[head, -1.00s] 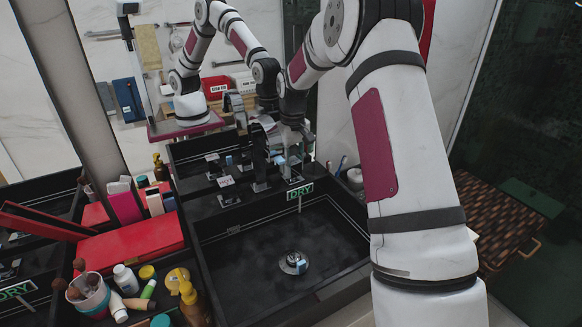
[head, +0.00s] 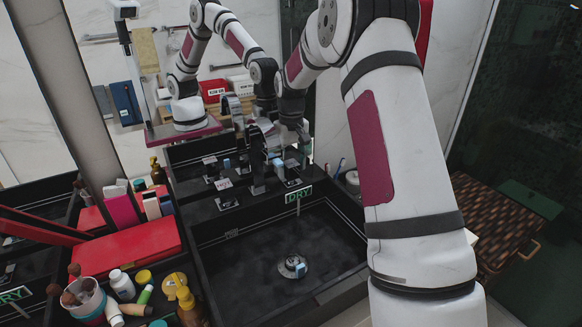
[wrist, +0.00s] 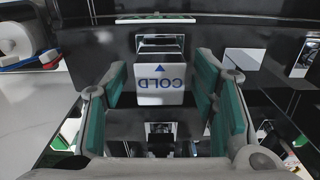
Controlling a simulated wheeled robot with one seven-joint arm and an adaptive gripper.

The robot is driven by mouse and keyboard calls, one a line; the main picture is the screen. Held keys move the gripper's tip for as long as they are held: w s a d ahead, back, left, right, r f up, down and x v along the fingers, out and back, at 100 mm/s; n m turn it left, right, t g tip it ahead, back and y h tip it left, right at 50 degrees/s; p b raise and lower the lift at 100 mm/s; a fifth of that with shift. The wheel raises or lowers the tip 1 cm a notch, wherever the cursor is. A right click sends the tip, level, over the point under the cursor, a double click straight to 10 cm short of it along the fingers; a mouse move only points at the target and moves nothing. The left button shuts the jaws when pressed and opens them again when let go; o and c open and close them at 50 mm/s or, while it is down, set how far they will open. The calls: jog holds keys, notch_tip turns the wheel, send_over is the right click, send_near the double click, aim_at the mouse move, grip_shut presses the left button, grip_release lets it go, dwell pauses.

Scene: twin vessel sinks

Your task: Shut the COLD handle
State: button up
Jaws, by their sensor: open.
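The COLD handle (wrist: 160,88) is a pale block with blue lettering and a blue arrow. In the wrist view the lettering is upside down, and the block lies between my fingers. My gripper (wrist: 160,80) is open, with one green-padded finger on each side of the handle. A gap shows on the left, and the right finger also looks apart from it. In the head view my gripper (head: 279,140) is over the faucet ledge behind the sink, and my own fingers and arm partly hide the handle there.
The black sink basin (head: 235,262) has a round drain (head: 292,266). A green DRY sign (head: 298,196) stands at its back edge. A red box (head: 128,248), a brush cup (head: 84,300) and several bottles crowd the left counter. Chrome fixtures (wrist: 301,58) sit beside the handle.

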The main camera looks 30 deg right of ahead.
notch_tip(320, 180, up, 11)
jog(key=shift+r, duration=0.2)
dwell(0.7)
